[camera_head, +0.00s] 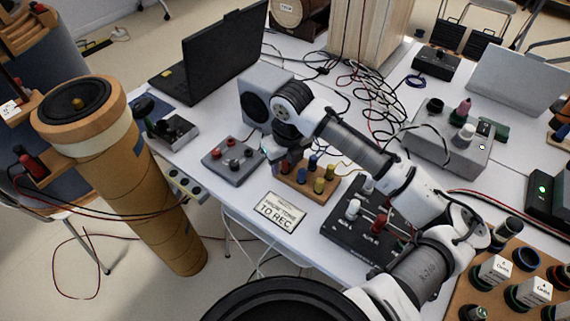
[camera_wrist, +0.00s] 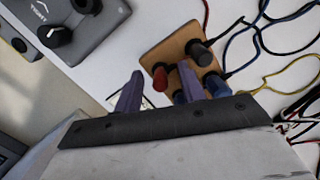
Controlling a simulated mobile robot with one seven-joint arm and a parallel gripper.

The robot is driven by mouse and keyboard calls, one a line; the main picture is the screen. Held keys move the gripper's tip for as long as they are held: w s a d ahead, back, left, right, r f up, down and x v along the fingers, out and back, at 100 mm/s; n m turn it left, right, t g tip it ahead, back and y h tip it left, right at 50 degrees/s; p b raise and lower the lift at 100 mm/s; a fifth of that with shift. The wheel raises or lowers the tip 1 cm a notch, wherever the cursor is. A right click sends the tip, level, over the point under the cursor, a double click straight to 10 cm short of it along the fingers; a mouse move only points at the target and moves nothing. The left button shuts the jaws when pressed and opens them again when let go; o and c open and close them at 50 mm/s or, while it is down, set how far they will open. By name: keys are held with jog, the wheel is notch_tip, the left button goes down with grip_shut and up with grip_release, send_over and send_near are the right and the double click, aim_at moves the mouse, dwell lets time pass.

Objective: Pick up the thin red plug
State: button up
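A wooden block (camera_head: 301,190) with several coloured plugs stands near the table's front edge; it is also in the wrist view (camera_wrist: 172,52). In the wrist view a red plug (camera_wrist: 160,79) stands at the block's near left edge, beside black and blue plugs. My gripper (camera_wrist: 161,69) has its two purple fingers apart, with the red plug showing between them and gaps on both sides. I cannot tell whether the fingertips are down at the plug's height. In the head view my gripper (camera_head: 276,150) is over the back left of the block, and the red plug is not clearly seen there.
A grey box with red knobs (camera_head: 233,160) lies left of the block, and a black switch panel (camera_head: 362,222) lies right. A paper sign (camera_head: 280,212) is in front. Loose cables (camera_head: 370,90) spread behind. A tall cardboard tube (camera_head: 140,185) stands at the left.

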grip_shut()
notch_tip(320, 180, up, 20)
jog(key=shift+b, duration=0.4)
dwell(0.5)
notch_tip(320, 180, up, 4)
jog(key=p, duration=0.4)
jog(key=shift+p, duration=0.3)
